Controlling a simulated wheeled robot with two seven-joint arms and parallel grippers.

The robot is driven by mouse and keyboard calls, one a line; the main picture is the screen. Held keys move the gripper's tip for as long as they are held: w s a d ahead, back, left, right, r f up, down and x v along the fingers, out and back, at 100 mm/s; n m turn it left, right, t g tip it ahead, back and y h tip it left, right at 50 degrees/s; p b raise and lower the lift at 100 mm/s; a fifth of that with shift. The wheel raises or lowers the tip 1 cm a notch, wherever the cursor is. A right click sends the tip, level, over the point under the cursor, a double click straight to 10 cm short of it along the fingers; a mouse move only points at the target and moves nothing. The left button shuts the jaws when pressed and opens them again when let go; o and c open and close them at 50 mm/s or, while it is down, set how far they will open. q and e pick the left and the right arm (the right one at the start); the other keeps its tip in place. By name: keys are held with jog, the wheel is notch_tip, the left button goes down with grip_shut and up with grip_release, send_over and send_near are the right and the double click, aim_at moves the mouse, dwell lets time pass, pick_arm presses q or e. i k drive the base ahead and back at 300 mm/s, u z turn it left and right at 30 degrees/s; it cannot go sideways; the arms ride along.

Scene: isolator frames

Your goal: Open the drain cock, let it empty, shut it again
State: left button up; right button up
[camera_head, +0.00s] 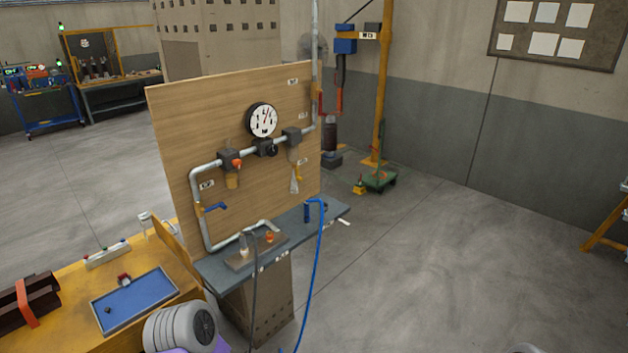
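A wooden panel (222,100) carries grey pipework with a round white-faced gauge (262,120). Left of the gauge is a dark unit with an orange-red knob (237,163) and an amber bowl (231,181) below it. Right of the gauge a dark block (291,137) has a pale bowl (294,155) beneath. A small yellow lever (298,173) and a whitish cone-shaped piece (294,186) hang under that bowl. A blue lever (214,207) sits on the lower left pipe. Which part is the drain cock, and whether it is open, I cannot tell.
A grey shelf (216,271) below the panel holds a small board (240,262) with small items. A blue hose (318,250) and a dark hose hang over its front. A yellow bench (75,270) with a blue tray (133,298) stands lower left.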

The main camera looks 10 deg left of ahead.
aim_at(296, 166)
jog(key=z, duration=0.65)
jog(key=i, duration=1.6)
jog(key=u, duration=0.7)
